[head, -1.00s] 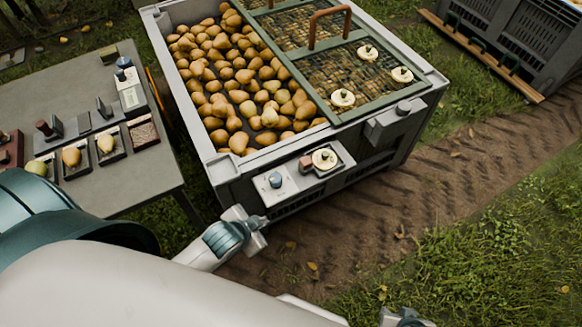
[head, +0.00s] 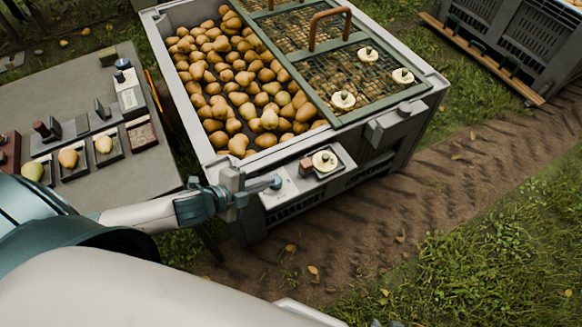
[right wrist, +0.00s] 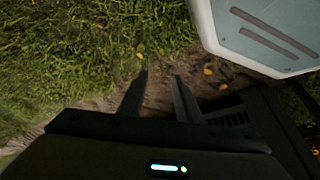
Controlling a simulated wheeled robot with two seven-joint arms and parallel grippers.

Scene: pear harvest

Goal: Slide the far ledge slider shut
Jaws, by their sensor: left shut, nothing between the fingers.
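The ledge (head: 345,160) juts from the near side of the pear bin. On it are a white plate (head: 280,198) with a blue-grey knob (head: 276,182), a small red-brown block (head: 306,167) and a round cream disc with a green stem (head: 325,161). I cannot tell which part is the slider or how far it stands open. My left gripper (head: 257,185) is shut and empty, pointing right at the plate's left edge, close to the knob; contact is unclear. My right gripper (right wrist: 160,75) is open and empty above grass and soil in the right wrist view.
The bin (head: 207,150) holds many pears and a green-framed mesh lid (head: 340,115) with brown handles and cream discs. A grey table (head: 110,190) with small trays stands left. A dark crate (head: 520,40) is far right. The dirt track (head: 470,160) is clear.

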